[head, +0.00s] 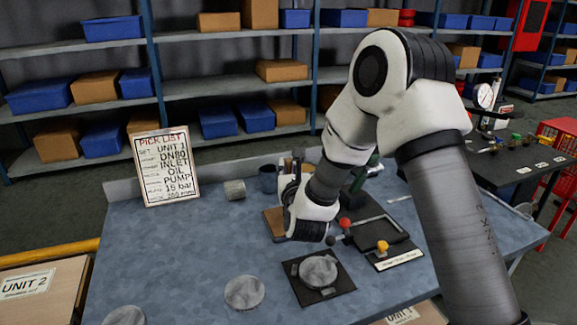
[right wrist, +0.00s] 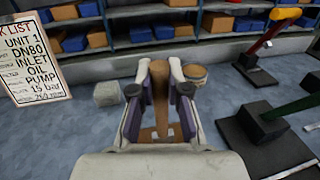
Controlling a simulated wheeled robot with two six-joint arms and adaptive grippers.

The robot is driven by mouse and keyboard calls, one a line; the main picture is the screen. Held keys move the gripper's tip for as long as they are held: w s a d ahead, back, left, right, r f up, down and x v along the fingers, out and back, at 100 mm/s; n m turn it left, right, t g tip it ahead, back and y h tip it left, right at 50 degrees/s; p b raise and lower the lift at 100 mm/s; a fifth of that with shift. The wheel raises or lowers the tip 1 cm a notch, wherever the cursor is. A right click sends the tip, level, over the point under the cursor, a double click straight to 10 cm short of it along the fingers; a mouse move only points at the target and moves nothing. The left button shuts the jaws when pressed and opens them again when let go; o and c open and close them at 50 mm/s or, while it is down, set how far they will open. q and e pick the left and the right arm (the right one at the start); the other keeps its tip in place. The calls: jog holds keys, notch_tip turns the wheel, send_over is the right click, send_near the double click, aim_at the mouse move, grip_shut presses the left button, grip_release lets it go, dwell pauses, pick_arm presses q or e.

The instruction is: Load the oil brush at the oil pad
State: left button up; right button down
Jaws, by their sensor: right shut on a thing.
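My right gripper (right wrist: 159,98) is shut on the brown handle of the oil brush (right wrist: 160,82), which stands between its two fingers in the right wrist view. My left gripper is not in view.
A pick list board (head: 163,167) stands at left. A black plate with a grey disc (head: 318,271) and a black tray (head: 382,234) with red and yellow knobs lie right. The table's left front is mostly clear.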

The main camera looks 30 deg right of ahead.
jog(key=shift+f+b, duration=0.5)
jog(key=shift+b, duration=0.15)
dwell(0.7)
jog(key=shift+s+f+b, duration=0.1)
jog(key=shift+f+b, duration=0.05)
jog(key=shift+b, duration=0.3)
dwell(1.6)
jog(key=shift+r, duration=0.55)
jog(key=shift+r+p, duration=1.4)
jog(key=shift+r, duration=1.7)
